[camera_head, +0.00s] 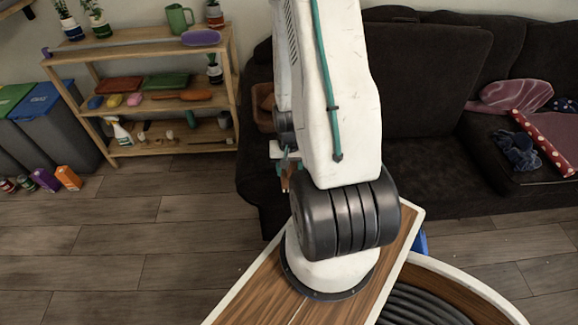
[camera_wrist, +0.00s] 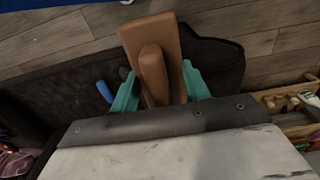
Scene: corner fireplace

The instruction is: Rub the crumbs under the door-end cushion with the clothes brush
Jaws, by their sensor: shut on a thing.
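My gripper (camera_wrist: 160,88) has green fingers shut on a brown wooden thing with a raised ridge, which looks like the clothes brush (camera_wrist: 138,34). In the wrist view it is held over the dark sofa (camera_wrist: 215,53) and the plank floor. In the head view my arm hides most of the gripper, beside the sofa's left end. The sofa has dark back cushions (camera_head: 420,75) and a bare seat (camera_head: 425,172) at its left. I cannot tell which cushion is the door-end one. No crumbs show.
A wooden shelf (camera_head: 150,45) with plants, cloths and bottles stands at left, beside lidded bins (camera_head: 50,125). Small boxes (camera_head: 68,177) stand on the floor. A red dotted roll (camera_head: 543,143) and blue cloth (camera_head: 516,152) lie on the sofa's right.

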